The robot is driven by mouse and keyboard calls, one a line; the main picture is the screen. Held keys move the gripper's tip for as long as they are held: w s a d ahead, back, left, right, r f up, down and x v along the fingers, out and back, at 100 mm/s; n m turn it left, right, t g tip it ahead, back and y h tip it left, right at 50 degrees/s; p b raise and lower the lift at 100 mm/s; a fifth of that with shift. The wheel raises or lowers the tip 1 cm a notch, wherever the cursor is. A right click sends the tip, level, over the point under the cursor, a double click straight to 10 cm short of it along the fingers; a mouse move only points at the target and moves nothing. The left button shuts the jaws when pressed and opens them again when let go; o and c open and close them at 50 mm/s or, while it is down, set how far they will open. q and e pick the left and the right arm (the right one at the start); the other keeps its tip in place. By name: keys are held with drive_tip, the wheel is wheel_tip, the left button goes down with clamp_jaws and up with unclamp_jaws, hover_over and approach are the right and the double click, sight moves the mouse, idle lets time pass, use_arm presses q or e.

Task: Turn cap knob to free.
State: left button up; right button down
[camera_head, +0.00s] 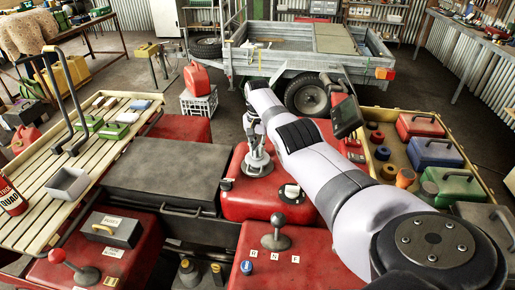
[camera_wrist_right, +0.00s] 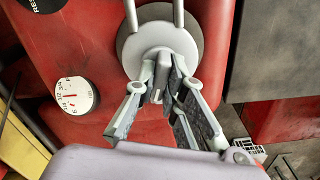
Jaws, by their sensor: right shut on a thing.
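The cap knob is a grey knob (camera_wrist_right: 160,39) on a round grey base in the wrist view, set on the red tank (camera_wrist_right: 98,40). My right gripper (camera_wrist_right: 165,76) is shut on the knob's raised grip, one finger on each side. In the head view my right gripper (camera_head: 257,158) reaches down to the red tank (camera_head: 240,205) in the middle. The fingers and wrist partly cover the knob there, and its marking cannot be read. My left gripper is not in view.
A white dial gauge (camera_wrist_right: 77,96) sits on the tank beside the knob; it also shows in the head view (camera_head: 291,191). A black-knobbed lever (camera_head: 276,235) stands in front. A dark box (camera_head: 165,160) lies left, coloured cases (camera_head: 434,152) right.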

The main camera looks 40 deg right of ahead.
sight(257, 147)
drive_tip(key=shift+n, duration=1.9)
drive_tip(key=c, duration=1.7)
unclamp_jaws()
drive_tip(key=shift+o, duration=0.2)
wheel_tip(257, 147, up, 12)
